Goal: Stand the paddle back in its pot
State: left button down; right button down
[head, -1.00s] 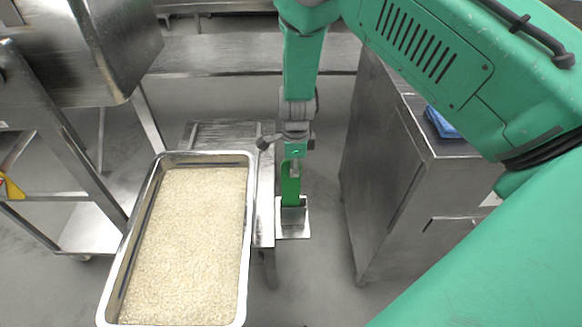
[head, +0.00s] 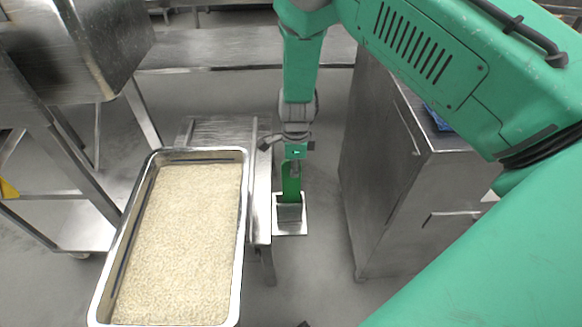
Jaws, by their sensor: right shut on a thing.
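The green paddle (head: 291,188) hangs upright below my right gripper (head: 294,160), which is shut on its upper end. The pot stands on a small square plate (head: 298,229) beside the metal stand. My left gripper is not in view.
A deep steel tray (head: 243,215) of rice (head: 180,240) lies left of the pot, on the metal stand (head: 262,190). A steel cabinet (head: 385,190) stands to the right, with a floor gap between. A steel trolley (head: 95,215) is at the far left.

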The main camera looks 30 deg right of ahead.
jog(key=shift+a, duration=0.25)
jog(key=c, duration=1.5)
grip_release()
jog(key=shift+a+r, duration=0.1)
jog(key=shift+a, duration=0.4)
jog(key=r, duration=1.1)
jog(key=shift+d+r, duration=0.25)
jog(key=shift+r, duration=0.15)
jog(key=shift+s+d+f, duration=0.15)
jog(key=shift+d+f, duration=0.1)
jog(key=shift+f, duration=0.05)
jog(key=s+d+f+n+h, duration=0.1)
jog(key=s+f+n+h, duration=0.1)
jog(key=s+f+n, duration=1)
jog(key=s+a+f+n+y, duration=0.1)
jog(key=s+a+n, duration=0.1)
jog(key=s+n, duration=0.4)
jog(key=s+a+f+n, duration=0.1)
jog(key=s+a+n, duration=0.2)
jog(key=s+n, duration=0.4)
jog(key=s, duration=0.4)
jog(key=shift+s+a+f+y, duration=0.2)
jog(key=shift+a+f+y, duration=0.05)
jog(key=shift+f+y, duration=0.15)
